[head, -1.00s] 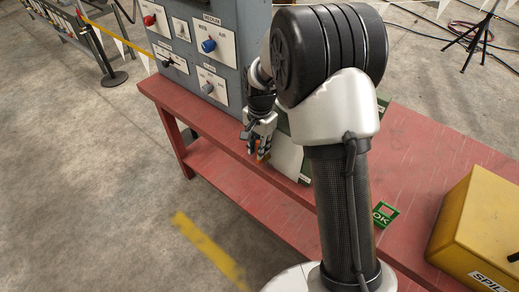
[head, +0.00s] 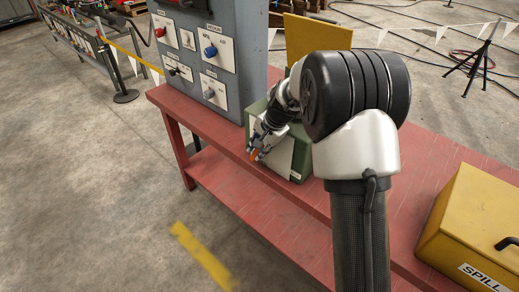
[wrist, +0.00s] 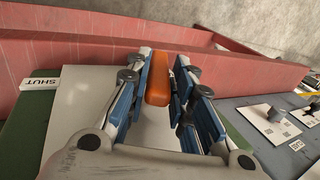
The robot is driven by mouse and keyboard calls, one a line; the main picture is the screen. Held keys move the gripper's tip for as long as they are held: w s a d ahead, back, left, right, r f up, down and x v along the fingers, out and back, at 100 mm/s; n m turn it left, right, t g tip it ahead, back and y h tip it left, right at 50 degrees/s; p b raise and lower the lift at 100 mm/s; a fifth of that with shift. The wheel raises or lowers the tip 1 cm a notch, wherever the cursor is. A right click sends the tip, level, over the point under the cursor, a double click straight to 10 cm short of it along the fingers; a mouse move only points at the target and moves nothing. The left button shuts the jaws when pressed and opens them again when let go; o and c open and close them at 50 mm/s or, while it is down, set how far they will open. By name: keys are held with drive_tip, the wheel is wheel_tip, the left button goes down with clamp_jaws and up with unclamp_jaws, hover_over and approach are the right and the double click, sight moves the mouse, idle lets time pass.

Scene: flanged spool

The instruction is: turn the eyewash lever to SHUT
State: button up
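The eyewash lever has an orange handle (wrist: 157,85), seen in the wrist view between my gripper's blue fingers (wrist: 165,92). The fingers stand on both sides of the handle with some gap showing, so my gripper looks open; I cannot tell whether a finger touches it. A white SHUT label (wrist: 40,84) lies left of the handle in the wrist view. In the head view my gripper (head: 256,152) is at the front of a green box (head: 256,110) with a pale plate (head: 282,156). A bit of orange shows at the fingertips. My arm hides part of the box.
The box stands on a red bench (head: 222,150). A grey panel (head: 247,60) with knobs stands to its left, and a yellow SPILL box (head: 475,225) to the right. A yellow board (head: 318,38) rises behind. The floor in front is open.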

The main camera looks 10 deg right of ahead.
drive_tip(key=o, duration=0.3)
drive_tip(key=v, duration=1.2)
drive_tip(key=shift+w, duration=0.1)
